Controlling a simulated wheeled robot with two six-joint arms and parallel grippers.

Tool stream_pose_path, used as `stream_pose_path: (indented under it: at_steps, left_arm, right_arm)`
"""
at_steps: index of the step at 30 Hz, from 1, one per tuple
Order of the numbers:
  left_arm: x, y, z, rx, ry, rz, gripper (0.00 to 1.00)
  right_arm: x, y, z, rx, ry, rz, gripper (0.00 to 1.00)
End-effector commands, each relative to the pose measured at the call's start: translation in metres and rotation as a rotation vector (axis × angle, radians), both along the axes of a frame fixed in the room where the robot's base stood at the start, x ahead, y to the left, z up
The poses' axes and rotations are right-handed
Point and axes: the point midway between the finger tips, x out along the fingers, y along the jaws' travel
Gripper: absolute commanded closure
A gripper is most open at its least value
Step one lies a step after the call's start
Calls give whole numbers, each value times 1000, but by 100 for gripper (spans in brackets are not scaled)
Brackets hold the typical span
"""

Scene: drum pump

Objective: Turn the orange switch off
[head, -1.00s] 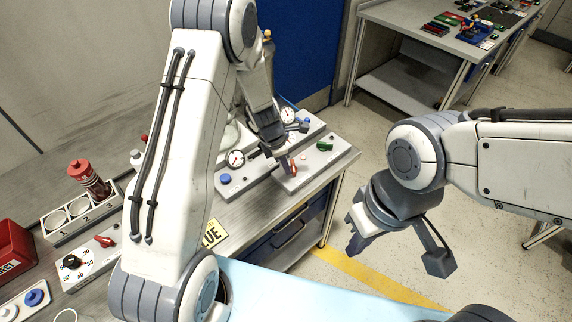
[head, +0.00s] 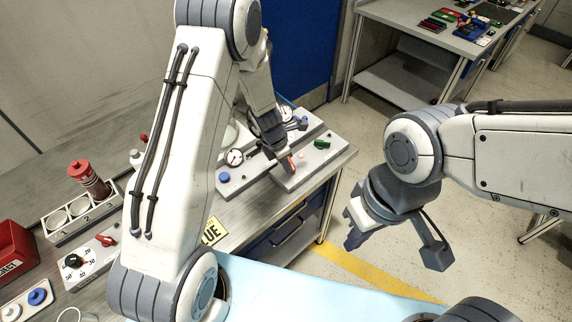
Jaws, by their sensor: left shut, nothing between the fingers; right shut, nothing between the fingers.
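The orange switch (head: 292,162) stands on a grey panel at the right end of the workbench, in front of a green switch (head: 322,144). My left gripper (head: 286,165) is shut and empty, with its tips right beside the orange switch and partly covering it. I cannot tell whether they touch. My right gripper (head: 353,239) is shut and empty, hanging over the floor right of the bench, away from the panel.
A gauge (head: 234,157) and a blue button (head: 224,177) sit left of my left gripper.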

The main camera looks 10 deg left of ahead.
Motion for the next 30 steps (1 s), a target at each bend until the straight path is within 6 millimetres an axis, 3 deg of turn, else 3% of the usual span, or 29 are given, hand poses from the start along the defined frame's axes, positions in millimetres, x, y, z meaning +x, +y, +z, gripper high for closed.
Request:
stream_pose_path:
  at_steps: [30]
  left_arm:
    - [1, -1, 1, 0, -2, 31, 100]
  right_arm:
    - [0, 0, 2, 0, 0, 0, 100]
